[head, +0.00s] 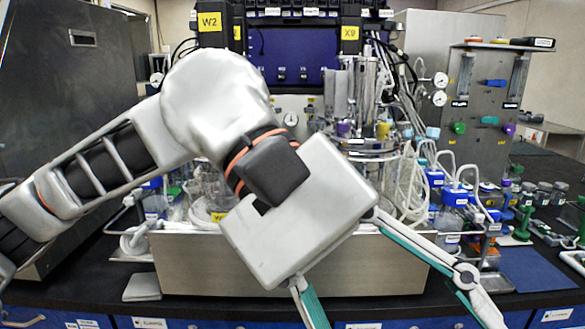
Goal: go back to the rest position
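My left arm comes in from the left and crosses in front of the bioreactor station. My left gripper (405,318) hangs low in front of the steel tray, near the bench's front edge. Its two teal-lined fingers are spread wide, with nothing visible between them. The lower ends of the fingers reach the bottom of the picture. My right gripper is not in view. The arm hides much of the left bioreactor and its tubing.
A steel tray (400,268) holds the glass bioreactor (372,105) with tubes. A control cabinet with W2 (209,21) and X9 labels stands behind. Blue-capped bottles (456,197) and a blue mat (540,269) are at right. A dark steel cabinet (65,110) is at left.

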